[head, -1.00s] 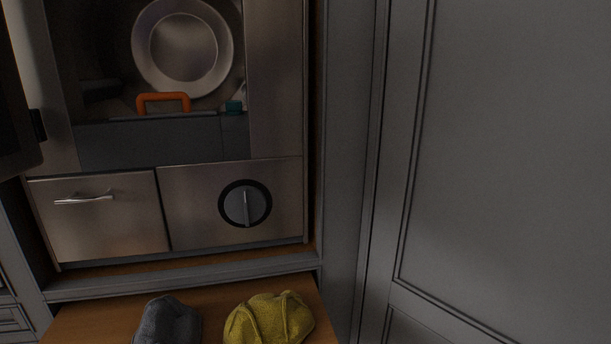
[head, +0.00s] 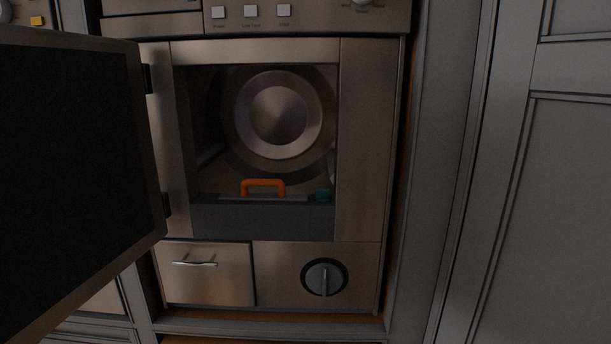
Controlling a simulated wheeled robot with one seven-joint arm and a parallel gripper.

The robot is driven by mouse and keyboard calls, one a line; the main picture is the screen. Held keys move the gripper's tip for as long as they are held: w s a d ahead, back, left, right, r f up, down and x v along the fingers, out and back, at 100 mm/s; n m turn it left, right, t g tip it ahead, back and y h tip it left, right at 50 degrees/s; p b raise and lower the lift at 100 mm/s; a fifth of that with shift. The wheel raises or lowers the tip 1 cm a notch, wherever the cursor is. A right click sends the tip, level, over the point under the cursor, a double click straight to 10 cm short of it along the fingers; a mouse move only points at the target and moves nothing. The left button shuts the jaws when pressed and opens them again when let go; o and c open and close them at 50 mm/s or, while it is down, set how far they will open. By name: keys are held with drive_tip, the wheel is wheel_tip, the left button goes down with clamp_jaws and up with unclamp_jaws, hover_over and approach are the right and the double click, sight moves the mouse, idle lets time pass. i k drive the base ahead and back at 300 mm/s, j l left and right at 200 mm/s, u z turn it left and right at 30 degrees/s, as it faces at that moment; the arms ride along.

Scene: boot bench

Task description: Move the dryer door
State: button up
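The dryer door (head: 75,185) is a dark panel with a metallic edge. It stands swung wide open at the left of the head view, hinged on the left side of the dryer (head: 365,150). Its left part runs out of the picture. The dryer's square opening is uncovered, with a round metal plate-like disc (head: 277,115) at the back. An orange handle (head: 263,184) and a small teal item (head: 322,195) show at the bottom of the opening, by a dark grey ledge (head: 250,221). My gripper is not in view.
Below the opening are a drawer with a bar handle (head: 195,264) and a round knob (head: 325,278). A grey panelled cabinet front (head: 560,210) fills the right side.

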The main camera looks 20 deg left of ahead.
sight(82, 200)
drive_tip(key=j+u, duration=0.25)
drive_tip(key=i+j+u, duration=0.2)
drive_tip(key=j, duration=0.25)
drive_tip(key=j+u, duration=0.25)
drive_tip(key=j, duration=0.15)
drive_tip(key=i+j+u, duration=0.25)
drive_tip(key=k+j+u, duration=0.1)
